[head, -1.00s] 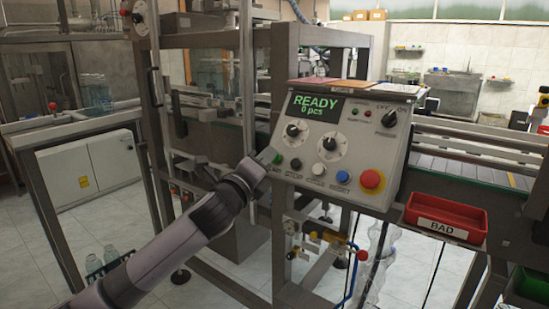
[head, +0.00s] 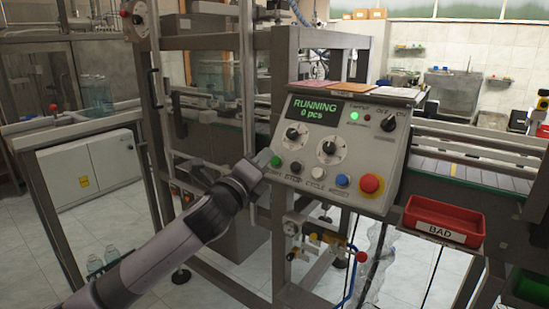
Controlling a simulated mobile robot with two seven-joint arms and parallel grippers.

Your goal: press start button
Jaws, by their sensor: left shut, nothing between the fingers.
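The green start button (head: 276,161) is at the left end of the button row on the tilted control panel (head: 330,188). My left gripper (head: 264,157) is shut and empty, with its tip just left of the green button. I cannot tell whether it touches the button. The display (head: 315,107) reads "RUNNING 0 pcs" in green. A green lamp (head: 354,116) is lit on the panel. My right gripper is not in view.
Black, white and blue (head: 342,180) buttons and a red mushroom button (head: 370,184) sit right of the green one. Two dials are above them. A red "BAD" bin (head: 443,219) is at the right. A conveyor (head: 480,172) runs behind it.

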